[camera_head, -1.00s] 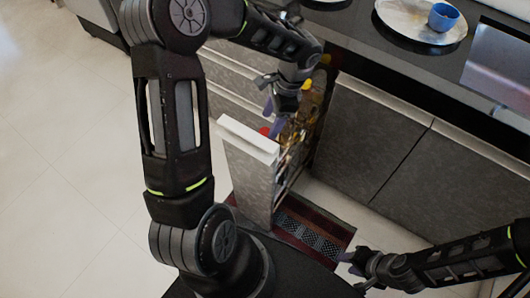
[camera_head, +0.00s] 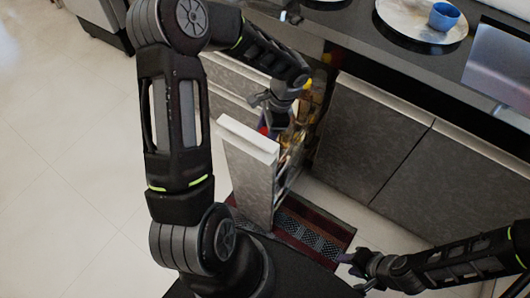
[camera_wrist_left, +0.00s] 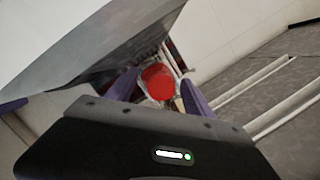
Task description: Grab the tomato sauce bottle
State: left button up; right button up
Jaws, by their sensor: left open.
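The round red top of what looks like the tomato sauce bottle (camera_wrist_left: 158,82) is in the middle of the left wrist view. My left gripper (camera_wrist_left: 157,92) is open, with one purple finger on each side of the red top. I cannot tell whether the fingers touch it. In the head view a bit of red (camera_head: 264,130) shows at the pull-out drawer, just below my left gripper (camera_head: 272,118); the bottle's body is hidden. My right gripper (camera_head: 352,260) is low at the right, away from the drawer, and too small to read.
The narrow pull-out drawer (camera_head: 248,170) stands open, with several bottles (camera_head: 308,105) inside it. Closed cabinets (camera_head: 370,140) are to its right. A blue cup (camera_head: 443,16) and plate (camera_head: 400,18) are on the counter above. A dark red mat (camera_head: 312,228) lies on the floor.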

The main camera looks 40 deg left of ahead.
pick_arm(q)
jog(key=shift+c, duration=0.4)
grip_shut()
dwell(0.5)
dwell(0.8)
